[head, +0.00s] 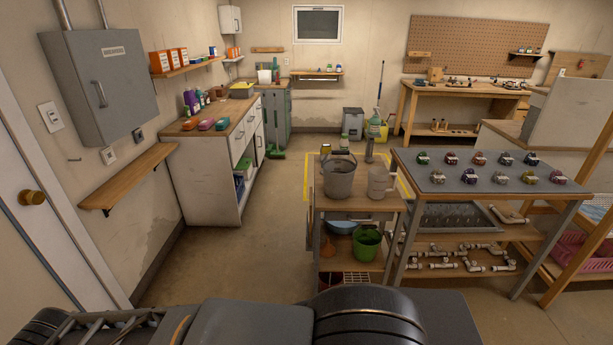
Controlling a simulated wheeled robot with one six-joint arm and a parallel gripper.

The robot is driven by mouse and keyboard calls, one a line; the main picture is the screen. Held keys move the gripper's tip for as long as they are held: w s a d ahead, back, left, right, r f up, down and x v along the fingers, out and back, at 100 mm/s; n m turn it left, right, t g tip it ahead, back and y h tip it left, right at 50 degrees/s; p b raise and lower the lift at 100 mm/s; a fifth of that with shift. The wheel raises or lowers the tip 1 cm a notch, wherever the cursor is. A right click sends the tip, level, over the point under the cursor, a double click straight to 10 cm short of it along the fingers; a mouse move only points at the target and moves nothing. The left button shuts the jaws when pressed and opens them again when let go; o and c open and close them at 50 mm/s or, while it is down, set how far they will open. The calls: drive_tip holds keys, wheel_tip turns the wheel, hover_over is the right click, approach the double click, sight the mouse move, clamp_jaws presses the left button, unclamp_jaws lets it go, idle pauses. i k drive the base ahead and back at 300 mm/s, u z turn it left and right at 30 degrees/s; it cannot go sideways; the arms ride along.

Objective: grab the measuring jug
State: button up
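A grey jug-like vessel (378,183), which looks like the measuring jug, stands upright on the top of a small wooden cart (361,205). It is just right of a grey metal bucket (340,178), with a small gap or slight overlap that I cannot tell. Its markings are too small to make out. My gripper is not in view; only dark parts of my own body show along the bottom edge, well short of the cart.
Right of the cart is a grey-topped table (480,172) with several small coloured valves on top and pipe fittings below. A green bucket (367,244) sits on the cart's lower shelf. A white cabinet (214,152) stands at left. The floor (235,255) between is clear.

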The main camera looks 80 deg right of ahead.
sight(383, 183)
drive_tip(key=z, duration=3)
drive_tip(key=k, duration=0.65)
drive_tip(key=z, duration=0.1)
drive_tip(key=i, duration=0.6)
drive_tip(key=z, duration=1)
drive_tip(key=i, duration=0.85)
drive_tip(key=u, duration=0.35)
drive_tip(key=i, duration=0.85)
drive_tip(key=u, duration=1.1)
drive_tip(key=i, duration=0.2)
drive_tip(key=u, duration=0.1)
